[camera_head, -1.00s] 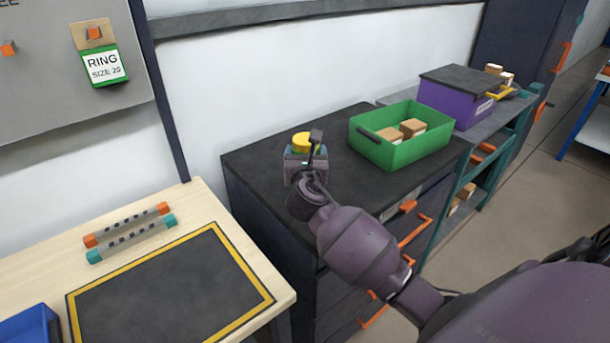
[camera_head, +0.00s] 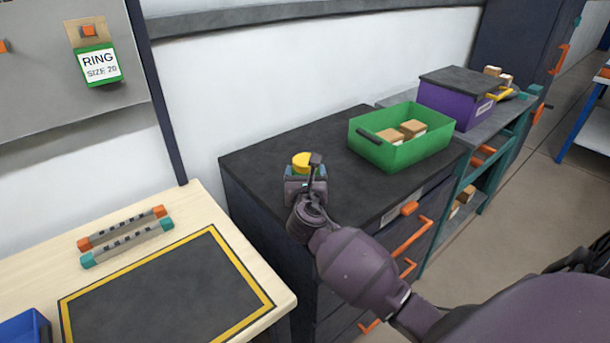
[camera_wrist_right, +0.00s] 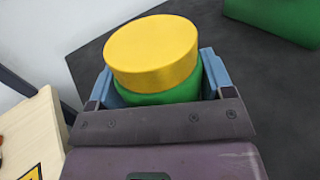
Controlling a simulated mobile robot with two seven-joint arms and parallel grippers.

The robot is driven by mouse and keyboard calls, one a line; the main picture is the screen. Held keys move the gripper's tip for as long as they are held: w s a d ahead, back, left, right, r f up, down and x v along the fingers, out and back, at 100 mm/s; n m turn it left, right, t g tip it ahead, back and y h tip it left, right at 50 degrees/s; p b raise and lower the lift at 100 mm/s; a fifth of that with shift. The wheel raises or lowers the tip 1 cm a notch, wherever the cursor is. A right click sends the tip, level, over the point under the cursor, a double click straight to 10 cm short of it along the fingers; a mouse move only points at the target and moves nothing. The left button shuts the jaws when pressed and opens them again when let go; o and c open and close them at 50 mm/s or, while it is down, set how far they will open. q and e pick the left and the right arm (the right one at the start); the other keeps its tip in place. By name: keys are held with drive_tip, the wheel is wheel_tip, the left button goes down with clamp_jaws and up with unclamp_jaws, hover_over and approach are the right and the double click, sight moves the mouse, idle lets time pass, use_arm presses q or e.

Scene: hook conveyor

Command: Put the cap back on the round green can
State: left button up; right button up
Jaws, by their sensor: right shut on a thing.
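The round green can (camera_head: 300,173) is at my right gripper (camera_head: 305,174), over the left part of the dark cabinet top. In the right wrist view the can (camera_wrist_right: 165,97) shows as a green band between the two blue fingers, and the gripper is shut on it. The yellow cap (camera_head: 302,159) sits on top of the can. In the right wrist view the cap (camera_wrist_right: 151,50) looks slightly tilted and set a little to the left. The can's lower part is hidden, so I cannot tell whether it touches the cabinet. My left gripper is not in view.
A green bin (camera_head: 400,155) with small boxes stands on the cabinet top (camera_head: 262,160) to the right. A purple box (camera_head: 452,105) is behind it. The wooden bench (camera_head: 205,205) with a dark yellow-edged mat is at the left. Free cabinet top surrounds the gripper.

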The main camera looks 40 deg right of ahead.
drive_tip(key=o, duration=1.7)
drive_tip(key=shift+f, duration=0.1)
drive_tip(key=shift+r, duration=0.25)
drive_tip(key=v, duration=1.2)
drive_tip(key=shift+f+p, duration=0.1)
drive_tip(key=shift+p, duration=0.3)
